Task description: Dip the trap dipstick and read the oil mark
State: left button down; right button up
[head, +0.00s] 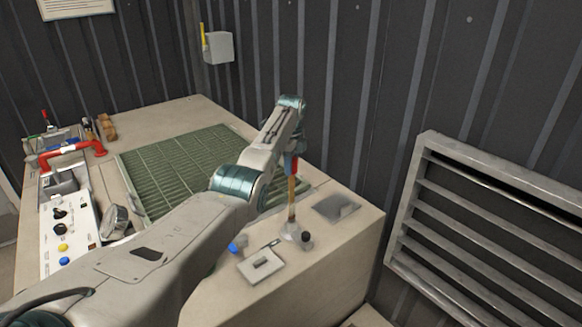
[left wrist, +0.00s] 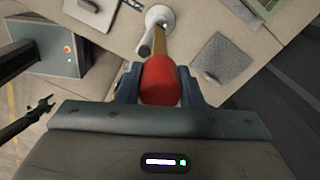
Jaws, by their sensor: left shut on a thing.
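The dipstick has a red handle (left wrist: 160,82) and a brass-brown rod (head: 292,190). My left gripper (head: 292,162) is shut on the red handle, with one finger on each side of it in the left wrist view. The rod hangs nearly upright, its lower end at the pale trap fitting (head: 289,232) on the bench top. I cannot tell how far the rod is inside the fitting. The fitting also shows in the left wrist view (left wrist: 160,15). My right gripper (left wrist: 43,105) seems to be the small dark claw at the left there; its jaws are too small to judge.
A dark knob (head: 306,239), a blue cap (head: 236,247) and a pale plate (head: 260,265) are near the fitting. A grey pad (head: 336,208) lies to its right. A green grating (head: 175,165) and a control panel (head: 66,225) are left. A louvre (head: 490,225) stands right.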

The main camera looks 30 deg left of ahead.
pick_arm(q)
jog(key=shift+w+r, duration=0.15)
jog(key=shift+r, duration=0.25)
jog(key=c, duration=1.2)
grip_release()
jog(key=shift+o, duration=1.2)
jog(key=shift+f, duration=0.1)
jog(key=r+b, duration=0.4)
jog(key=r, duration=0.6)
jog(key=shift+s, duration=0.2)
jog(key=shift+r, duration=0.5)
